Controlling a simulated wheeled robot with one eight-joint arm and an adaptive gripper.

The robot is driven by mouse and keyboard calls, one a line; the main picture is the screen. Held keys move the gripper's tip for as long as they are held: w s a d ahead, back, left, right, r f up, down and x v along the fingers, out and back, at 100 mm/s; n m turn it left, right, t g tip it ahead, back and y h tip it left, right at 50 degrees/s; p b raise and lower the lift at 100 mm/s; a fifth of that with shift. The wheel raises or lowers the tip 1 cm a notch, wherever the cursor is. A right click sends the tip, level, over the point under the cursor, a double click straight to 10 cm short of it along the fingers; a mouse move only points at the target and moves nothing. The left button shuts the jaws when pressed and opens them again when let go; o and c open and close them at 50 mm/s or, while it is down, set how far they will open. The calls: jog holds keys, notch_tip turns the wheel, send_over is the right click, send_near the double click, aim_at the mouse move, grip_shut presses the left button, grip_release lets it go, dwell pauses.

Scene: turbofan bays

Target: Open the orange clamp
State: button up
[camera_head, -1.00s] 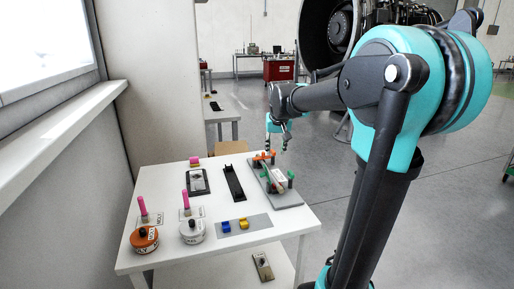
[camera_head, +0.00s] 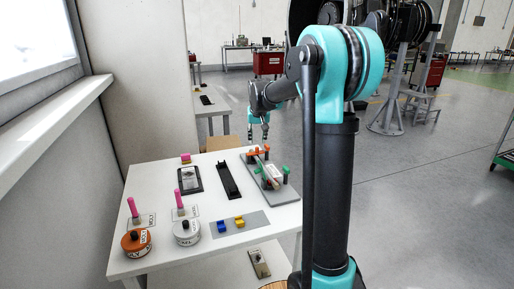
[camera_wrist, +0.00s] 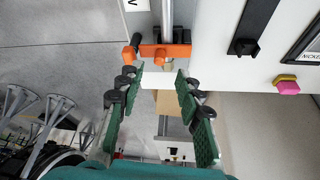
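The orange clamp (camera_head: 258,151) sits at the far end of a grey fixture plate (camera_head: 282,194) on the white table. In the wrist view the orange clamp (camera_wrist: 165,51) lies across a grey bar, with a dark-tipped handle at its left end. A green clamp (camera_head: 285,171) stands at the near end of the same fixture. My gripper (camera_head: 257,138) hangs just beyond the far table edge, behind the orange clamp. In the wrist view my gripper (camera_wrist: 158,80) is open and empty, its green-padded fingers spread with the clamp ahead between them, apart from it.
On the white table (camera_head: 155,175) are a black holder (camera_head: 228,181), a framed tray (camera_head: 189,179), orange (camera_head: 136,242) and white (camera_head: 187,232) pots, and a pad with blue and yellow blocks.

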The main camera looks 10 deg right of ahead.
aim_at(257, 148)
jog(key=x, duration=0.6)
jog(key=shift+f, duration=0.1)
grip_shut()
dwell(0.3)
